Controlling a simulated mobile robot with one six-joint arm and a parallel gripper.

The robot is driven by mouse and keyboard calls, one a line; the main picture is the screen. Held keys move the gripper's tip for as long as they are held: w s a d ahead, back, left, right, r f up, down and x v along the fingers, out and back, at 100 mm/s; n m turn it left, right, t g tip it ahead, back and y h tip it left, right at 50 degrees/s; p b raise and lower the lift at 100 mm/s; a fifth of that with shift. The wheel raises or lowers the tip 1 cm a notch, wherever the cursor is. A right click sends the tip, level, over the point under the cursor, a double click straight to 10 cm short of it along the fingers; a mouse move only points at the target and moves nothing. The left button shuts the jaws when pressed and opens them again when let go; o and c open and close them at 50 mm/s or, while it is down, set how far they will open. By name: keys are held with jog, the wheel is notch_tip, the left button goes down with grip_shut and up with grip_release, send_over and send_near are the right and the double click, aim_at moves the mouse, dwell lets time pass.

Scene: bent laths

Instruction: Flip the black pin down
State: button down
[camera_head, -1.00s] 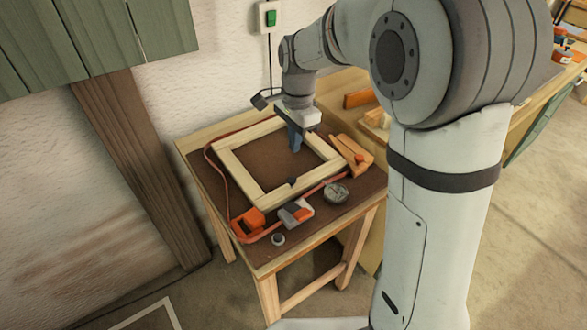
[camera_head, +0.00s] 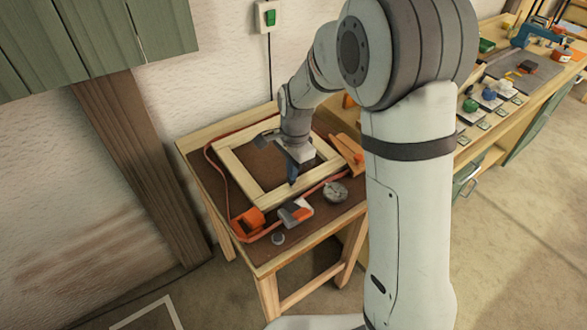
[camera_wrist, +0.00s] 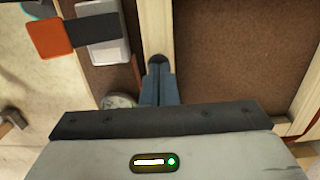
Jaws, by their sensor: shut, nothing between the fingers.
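The light wooden frame (camera_head: 237,174) lies on the small table. In the wrist view its near bar (camera_wrist: 156,25) runs up the picture. The small dark pin (camera_wrist: 157,59) sits on this bar, right at the tips of my gripper (camera_wrist: 157,72). In the head view my gripper (camera_head: 292,179) points down over the near bar and hides the pin. Its blue fingers are together with nothing between them. I cannot tell whether they touch the pin or how far the pin is tilted.
On the table are an orange tool (camera_head: 248,221), a grey-and-orange block (camera_head: 296,211), a round metal tin (camera_head: 336,192), a small grey ring (camera_head: 278,238) and an orange clamp-like piece (camera_head: 349,150). A red cord (camera_head: 212,165) loops around the frame. A longer workbench (camera_head: 490,130) stands at right.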

notch_tip(320, 180, down, 2)
jog(key=shift+f+b, duration=0.1)
jog(key=shift+b, duration=0.55)
jog(key=shift+s+f, duration=0.3)
jog(key=shift+s, duration=0.1)
notch_tip(320, 180, up, 15)
jog(key=w+p, duration=0.1)
jog(key=p, duration=0.1)
jog(key=shift+w+d+r, duration=0.15)
jog(key=shift+w+d, duration=0.05)
jog(key=shift+d, duration=0.15)
jog(key=s+d+r+n+t, duration=0.1)
jog(key=s+d+n, duration=0.4)
jog(key=s, duration=0.5)
jog(key=s+d+r+n+t, duration=0.1)
jog(key=s+d+n+t, duration=0.1)
jog(key=s+d+n, duration=0.4)
jog(key=s+d, duration=0.2)
jog(key=s, duration=0.2)
jog(key=shift+s+d+r+t+h, duration=0.25)
jog(key=shift+s+d+t+h, duration=0.05)
jog(key=shift+s+d, duration=0.05)
